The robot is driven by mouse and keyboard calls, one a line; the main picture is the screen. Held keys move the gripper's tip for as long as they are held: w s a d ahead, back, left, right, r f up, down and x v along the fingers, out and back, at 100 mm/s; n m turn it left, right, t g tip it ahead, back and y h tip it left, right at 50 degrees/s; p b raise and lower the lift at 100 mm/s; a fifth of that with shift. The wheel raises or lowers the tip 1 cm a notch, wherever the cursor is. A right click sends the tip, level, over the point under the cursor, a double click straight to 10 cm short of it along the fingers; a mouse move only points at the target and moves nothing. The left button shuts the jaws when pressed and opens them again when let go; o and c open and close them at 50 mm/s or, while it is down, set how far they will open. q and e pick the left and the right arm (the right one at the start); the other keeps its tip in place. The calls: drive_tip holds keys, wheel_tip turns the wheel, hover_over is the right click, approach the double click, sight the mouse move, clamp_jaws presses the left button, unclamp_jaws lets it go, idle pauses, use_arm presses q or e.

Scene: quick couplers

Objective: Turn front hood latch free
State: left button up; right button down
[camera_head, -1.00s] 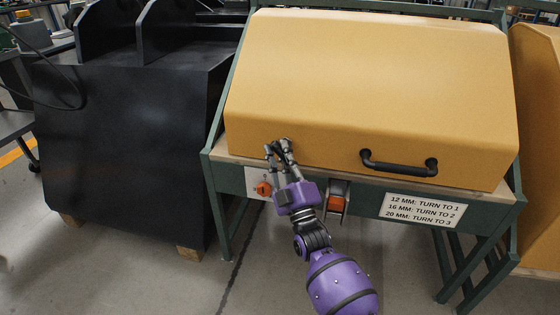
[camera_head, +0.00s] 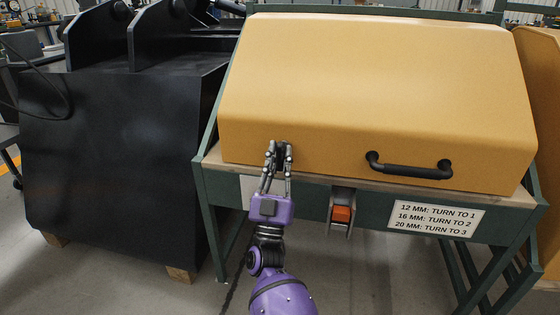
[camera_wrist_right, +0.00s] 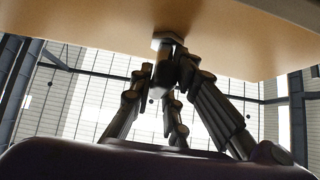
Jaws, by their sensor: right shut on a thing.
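The yellow hood (camera_head: 370,85) is down on the green bench. Its front latch (camera_head: 280,146) is a small dark part low on the left of the hood's front face. My right gripper (camera_head: 279,152) is at the latch, with its fingers shut around it and partly hiding it. In the right wrist view the fingers (camera_wrist_right: 172,85) close on the dark latch (camera_wrist_right: 167,48), which sticks out from the yellow surface. The latch's exact turn angle cannot be told. My left gripper is not in view.
A black bar handle (camera_head: 410,167) is on the hood's front, to the right. Below hang an orange and metal part (camera_head: 341,213) and a white sign (camera_head: 436,217). A large black machine part (camera_head: 115,150) stands to the left.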

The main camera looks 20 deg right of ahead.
drive_tip(key=shift+m+h, duration=0.3)
drive_tip(key=shift+m, duration=0.1)
drive_tip(key=c, duration=1.7)
unclamp_jaws()
drive_tip(key=v, duration=1.2)
drive_tip(key=shift+a+r, duration=0.1)
drive_tip(key=shift+a, duration=0.05)
